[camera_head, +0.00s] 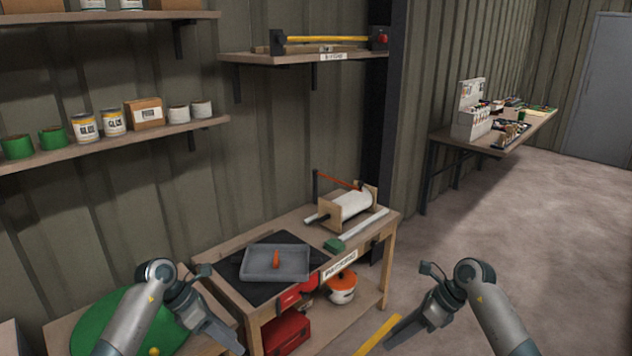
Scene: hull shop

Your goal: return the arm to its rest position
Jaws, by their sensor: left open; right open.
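My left arm comes in from the lower left, and its gripper (226,338) points down and inward in front of the workbench's left end. My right arm comes in from the lower right, and its gripper (400,332) points down and to the left, over the floor by the bench's right end. Both grippers are open, and I see nothing held in either. The two grippers are apart, with a wide gap between them.
The workbench (222,262) carries a grey tray (262,264) on a dark mat and a white roll (351,203) in a stand. A green round thing (115,318) lies at lower left. A yellow bar (378,335) shows beside my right gripper. Floor (520,240) is clear at right.

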